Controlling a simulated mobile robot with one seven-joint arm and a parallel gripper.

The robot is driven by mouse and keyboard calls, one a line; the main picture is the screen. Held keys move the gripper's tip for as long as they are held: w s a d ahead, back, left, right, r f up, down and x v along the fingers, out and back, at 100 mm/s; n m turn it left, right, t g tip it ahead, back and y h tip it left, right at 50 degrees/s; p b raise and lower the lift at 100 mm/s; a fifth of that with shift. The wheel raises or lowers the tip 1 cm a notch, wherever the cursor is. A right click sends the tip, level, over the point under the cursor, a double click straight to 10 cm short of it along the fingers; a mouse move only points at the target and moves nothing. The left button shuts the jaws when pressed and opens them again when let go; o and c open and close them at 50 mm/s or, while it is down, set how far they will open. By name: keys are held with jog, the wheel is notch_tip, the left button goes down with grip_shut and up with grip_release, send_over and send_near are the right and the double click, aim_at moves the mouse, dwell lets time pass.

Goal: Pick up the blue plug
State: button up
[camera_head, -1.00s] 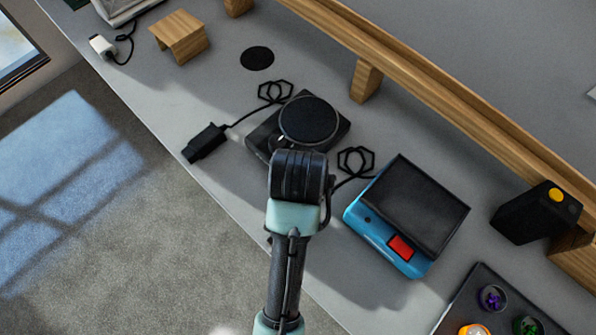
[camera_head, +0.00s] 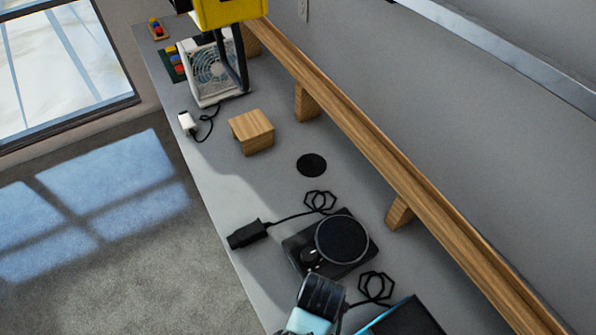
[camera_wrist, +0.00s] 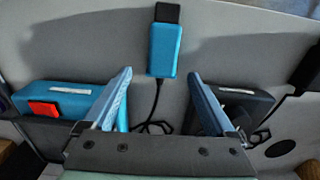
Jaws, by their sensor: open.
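The blue plug (camera_wrist: 163,50) shows in the wrist view at upper centre, a blue block with a black end pointing up. Its dark cord runs down from it between my fingers. My gripper (camera_wrist: 159,77) is open and empty, one finger on each side of the cord in the picture. The plug lies beyond the fingertips, roughly in line with the gap. In the head view my gripper and the blue plug are hidden or out of frame; only part of my arm shows at the bottom.
A blue box with a red switch (camera_wrist: 65,98) is at left in the wrist view. The black device with a round plate (camera_head: 330,245) and its black plug (camera_head: 247,234) lie alongside. A wooden block (camera_head: 251,132), white plug (camera_head: 187,122) and fan (camera_head: 212,72) stand farther along the bench.

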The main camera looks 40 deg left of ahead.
jog(key=shift+w+a+f, duration=0.1)
jog(key=shift+f, duration=1.55)
jog(key=shift+w+f, duration=0.1)
jog(key=shift+f, duration=1.5)
grip_shut()
